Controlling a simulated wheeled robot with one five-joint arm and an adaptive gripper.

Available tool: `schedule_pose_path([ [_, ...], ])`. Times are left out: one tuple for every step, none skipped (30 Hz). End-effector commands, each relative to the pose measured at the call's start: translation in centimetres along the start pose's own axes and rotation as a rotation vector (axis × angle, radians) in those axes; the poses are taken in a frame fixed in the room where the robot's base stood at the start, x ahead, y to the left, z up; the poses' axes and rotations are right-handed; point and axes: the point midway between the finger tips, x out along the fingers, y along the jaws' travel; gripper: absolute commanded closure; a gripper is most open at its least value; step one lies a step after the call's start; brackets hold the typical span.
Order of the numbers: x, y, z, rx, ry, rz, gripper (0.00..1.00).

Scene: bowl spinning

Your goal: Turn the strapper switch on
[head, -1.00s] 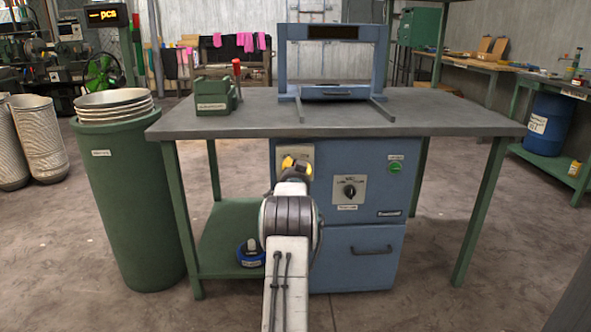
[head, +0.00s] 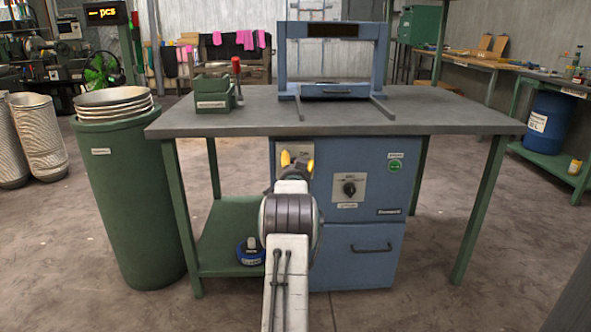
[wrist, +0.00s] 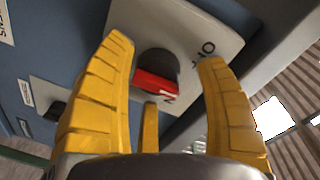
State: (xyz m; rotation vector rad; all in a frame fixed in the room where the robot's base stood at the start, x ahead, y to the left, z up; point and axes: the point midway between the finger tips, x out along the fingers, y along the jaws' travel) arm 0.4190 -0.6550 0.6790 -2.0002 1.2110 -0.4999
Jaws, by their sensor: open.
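The strapper is a blue machine (head: 365,235) under and on the grey-topped table. In the wrist view a red switch handle (wrist: 156,82) sits on a dark round base on a pale plate (wrist: 200,30) with partly visible lettering. My gripper (wrist: 172,75) has yellow fingers, spread open on either side of the red switch, with nothing held. I cannot tell whether a finger touches it. In the head view my gripper (head: 294,158) is in front of the pale plate at the machine's upper left, and the arm hides the switch.
A black knob (head: 349,188) on another plate and a green button (head: 395,166) are to the right on the machine's front. A drawer handle (head: 371,248) is below. A green bin (head: 128,215) stands left of the table, whose legs flank the machine.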

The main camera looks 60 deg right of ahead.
Motion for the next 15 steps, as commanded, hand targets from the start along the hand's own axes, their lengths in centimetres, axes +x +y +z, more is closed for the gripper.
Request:
schedule_pose_path([
  [-0.1,0.0,0.0,0.0,0.0,0.0,0.34],
  [-0.2,0.0,0.0,0.0,0.0,0.0,0.34],
  [-0.4,0.0,0.0,0.0,-0.001,0.001,0.34],
  [-0.6,0.0,0.0,0.0,-0.001,0.001,0.34],
  [-0.8,0.0,0.0,0.0,-0.001,0.001,0.34],
  [-1.1,0.0,0.0,0.0,-0.001,0.001,0.34],
  [-1.3,0.0,0.0,0.0,-0.001,0.0,0.34],
  [-1.6,0.0,0.0,0.0,-0.002,0.002,0.34],
  [-2.0,0.0,0.0,0.0,-0.001,0.002,0.34],
  [-2.4,-0.1,0.0,0.0,-0.001,0.001,0.34],
  [-2.8,0.0,0.0,0.0,-0.001,0.002,0.34],
  [-3.3,0.0,0.0,0.0,-0.001,0.001,0.34],
  [-3.7,-0.1,-0.1,0.0,0.0,0.0,0.34],
  [-4.0,0.0,0.0,0.0,-0.001,0.001,0.34],
  [-4.6,-0.1,-0.1,0.0,0.0,0.0,0.34],
])
